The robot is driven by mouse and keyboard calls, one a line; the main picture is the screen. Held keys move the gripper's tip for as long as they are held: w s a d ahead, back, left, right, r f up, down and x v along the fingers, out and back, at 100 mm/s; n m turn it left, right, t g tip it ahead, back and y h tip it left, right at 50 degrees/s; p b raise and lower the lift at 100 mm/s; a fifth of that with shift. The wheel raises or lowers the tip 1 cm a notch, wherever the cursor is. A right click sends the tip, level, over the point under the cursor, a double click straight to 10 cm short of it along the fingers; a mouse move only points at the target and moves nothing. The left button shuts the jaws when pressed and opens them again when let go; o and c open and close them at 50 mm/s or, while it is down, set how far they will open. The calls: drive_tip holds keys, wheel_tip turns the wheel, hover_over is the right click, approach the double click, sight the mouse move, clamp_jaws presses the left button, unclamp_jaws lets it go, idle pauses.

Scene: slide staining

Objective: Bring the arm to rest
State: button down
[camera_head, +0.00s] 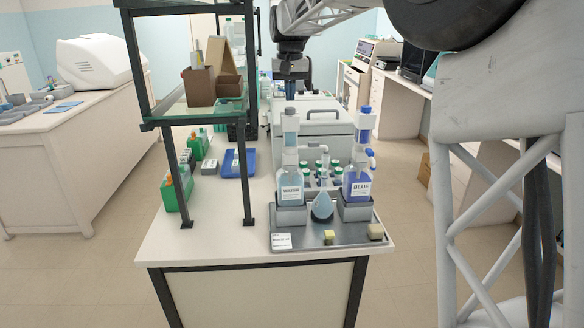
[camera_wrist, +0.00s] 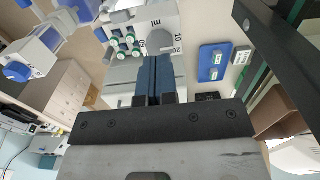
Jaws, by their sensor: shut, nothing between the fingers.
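My gripper (camera_head: 290,90) hangs fingers-down above the bench, behind the tops of the bottles in the head view. In the wrist view its two blue fingers (camera_wrist: 153,78) are pressed together with nothing between them. A grey box-shaped instrument (camera_head: 308,126) stands beyond the bottles, and a light grey body with number markings (camera_wrist: 150,25) shows past the fingertips in the wrist view. The gripper appears apart from everything; its exact height over the bench is hard to tell.
A WATER bottle (camera_head: 290,187) and a BLUE bottle (camera_head: 357,184) stand in holders on a grey tray (camera_head: 300,238), a round flask (camera_head: 322,205) between them. A dark-framed shelf (camera_head: 150,125) rises on the left. A blue tray (camera_head: 230,168) and green racks (camera_head: 178,190) lie near it.

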sight(290, 108)
drive_tip(key=shift+f, duration=1.7)
idle(1.6)
drive_tip(key=shift+r, duration=1.65)
drive_tip(key=shift+f, duration=1.8)
idle(0.7)
drive_tip(key=shift+r, duration=0.15)
drive_tip(key=shift+r, duration=1.6)
